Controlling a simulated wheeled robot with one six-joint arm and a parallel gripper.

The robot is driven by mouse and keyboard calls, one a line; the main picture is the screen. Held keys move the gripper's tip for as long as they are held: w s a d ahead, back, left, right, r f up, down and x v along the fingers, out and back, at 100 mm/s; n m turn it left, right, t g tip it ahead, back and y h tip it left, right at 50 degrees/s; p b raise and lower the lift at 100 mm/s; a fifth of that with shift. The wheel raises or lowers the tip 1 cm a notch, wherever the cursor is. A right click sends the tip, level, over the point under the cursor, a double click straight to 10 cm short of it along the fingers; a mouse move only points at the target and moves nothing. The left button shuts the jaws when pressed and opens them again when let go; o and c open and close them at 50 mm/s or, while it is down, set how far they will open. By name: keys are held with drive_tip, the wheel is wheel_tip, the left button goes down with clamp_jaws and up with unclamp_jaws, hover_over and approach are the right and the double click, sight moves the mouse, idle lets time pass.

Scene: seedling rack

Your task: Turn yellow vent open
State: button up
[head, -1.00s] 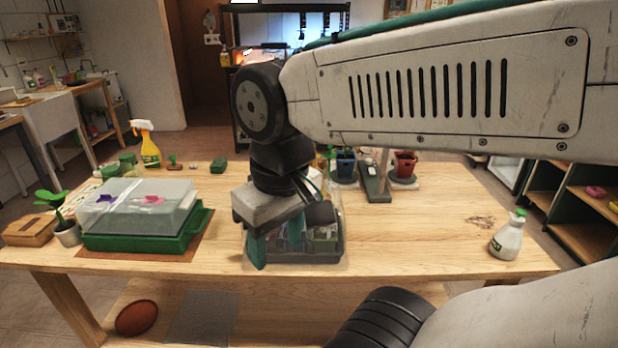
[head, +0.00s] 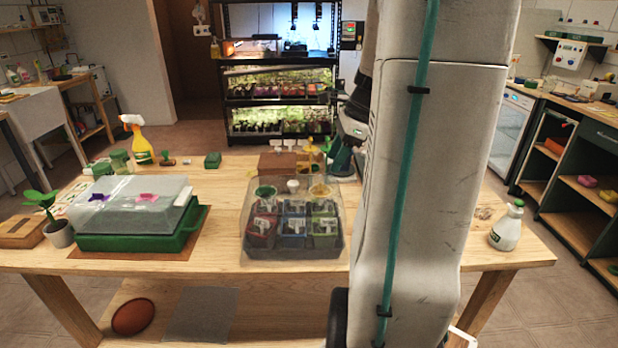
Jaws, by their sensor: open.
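The yellow vent (head: 319,189) is a small round piece on top of a clear lid (head: 284,211), at its right. A green vent (head: 264,191) sits at the lid's left and a white knob (head: 292,185) between them. Whether the yellow vent is open or closed is too small to tell. My gripper (head: 341,160) shows its teal fingers behind and right of the lid, apart from the yellow vent. It is open and nothing shows between its fingers. My arm hides part of it.
Several pots stand under the lid in a dark tray (head: 290,254). Left is a green propagator (head: 132,241) with purple and pink vents. A brown box (head: 280,163) stands behind the lid. A white bottle (head: 507,228) is at right. My arm hides the table right of the tray.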

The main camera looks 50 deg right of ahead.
sight(321, 185)
drive_tip(key=x, duration=0.7)
drive_tip(key=shift+f, duration=0.3)
drive_tip(key=c, duration=1)
